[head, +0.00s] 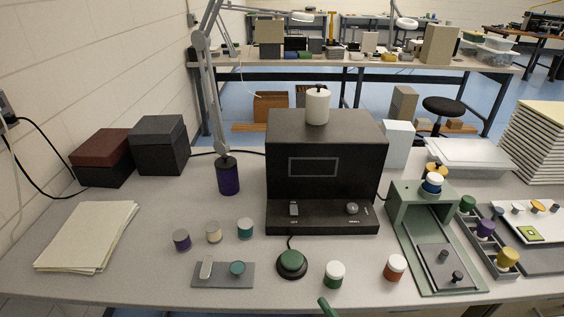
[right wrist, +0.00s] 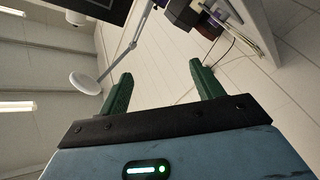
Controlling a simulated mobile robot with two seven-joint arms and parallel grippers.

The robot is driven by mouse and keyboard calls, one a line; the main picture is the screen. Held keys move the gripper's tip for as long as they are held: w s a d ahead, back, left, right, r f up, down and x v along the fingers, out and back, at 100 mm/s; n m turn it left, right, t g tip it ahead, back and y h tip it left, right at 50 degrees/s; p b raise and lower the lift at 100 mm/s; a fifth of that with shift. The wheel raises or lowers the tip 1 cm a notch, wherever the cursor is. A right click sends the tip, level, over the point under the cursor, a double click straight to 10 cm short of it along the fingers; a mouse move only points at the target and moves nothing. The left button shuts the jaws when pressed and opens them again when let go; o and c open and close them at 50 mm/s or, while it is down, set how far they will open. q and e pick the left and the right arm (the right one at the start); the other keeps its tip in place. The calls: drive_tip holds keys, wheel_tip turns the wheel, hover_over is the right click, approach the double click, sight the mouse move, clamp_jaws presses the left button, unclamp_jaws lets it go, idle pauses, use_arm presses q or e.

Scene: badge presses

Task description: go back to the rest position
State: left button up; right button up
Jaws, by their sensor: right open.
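My right gripper (right wrist: 161,69) is open in the right wrist view, its two green fingers spread wide with nothing between them. In the head view one green fingertip (head: 327,306) shows at the bottom edge, in front of the table and close to a green jar with a white lid (head: 334,274). It leans in from the right and seems to be my right gripper's; the rest is cut off. My left gripper is not in the head view.
A black press (head: 325,160) stands mid-table with a green button (head: 292,263) before it. A green frame (head: 421,205) and grey tray (head: 490,250) stand right. Small jars and a grey plate (head: 222,282) lie near the front. A lamp (head: 228,172) stands behind left.

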drive_tip(key=s+d+f+m+g+h, duration=0.3)
drive_tip(key=s+d+f+m, duration=0.3)
drive_tip(key=s+d+f, duration=0.1)
drive_tip(key=s+d+f+m+g+h+p, duration=0.1)
drive_tip(key=s+d+f+m+g+h, duration=0.3)
drive_tip(key=s+d+f+m, duration=0.3)
drive_tip(key=s+f, duration=0.3)
drive_tip(key=s, duration=0.1)
drive_tip(key=shift+s+f+g, duration=0.2)
drive_tip(key=shift+s+g, duration=0.1)
drive_tip(key=shift+s, duration=0.05)
